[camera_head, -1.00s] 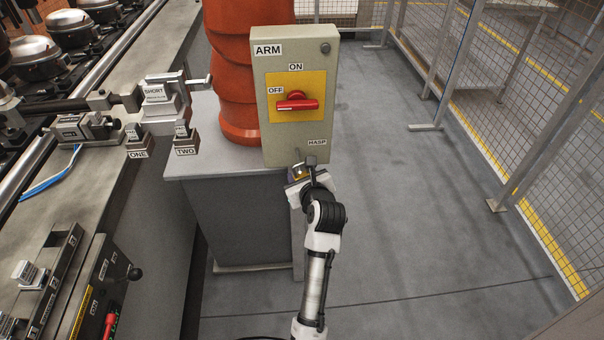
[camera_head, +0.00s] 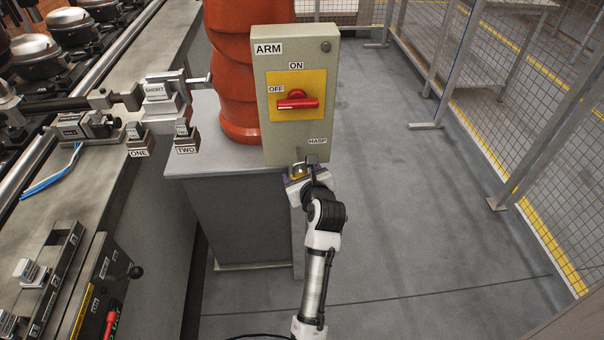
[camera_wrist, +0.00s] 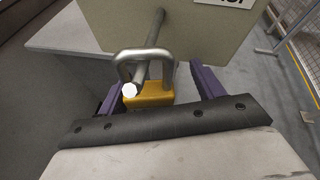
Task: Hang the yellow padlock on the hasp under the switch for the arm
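The yellow padlock (camera_wrist: 150,95) has a grey shackle and sits between the purple fingers of my gripper (camera_wrist: 157,84) in the wrist view. The hasp (camera_wrist: 151,38) is a grey rod from the panel's lower front; it passes through the shackle, its bright end near the padlock body. My gripper is open; a gap shows between the padlock and the right finger, while the left finger is close to it. In the head view the padlock (camera_head: 299,172) is small and partly hidden by my gripper (camera_head: 303,176), below the HASP label. The ARM switch (camera_head: 297,101) has a red handle, lying level toward OFF.
The beige switch panel (camera_head: 275,140) stands at the right of a grey cabinet (camera_head: 222,165), beside an orange column (camera_head: 232,60). A bench with fixtures (camera_head: 160,95) is at left. Wire fencing (camera_head: 520,110) stands at right; the floor between is clear.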

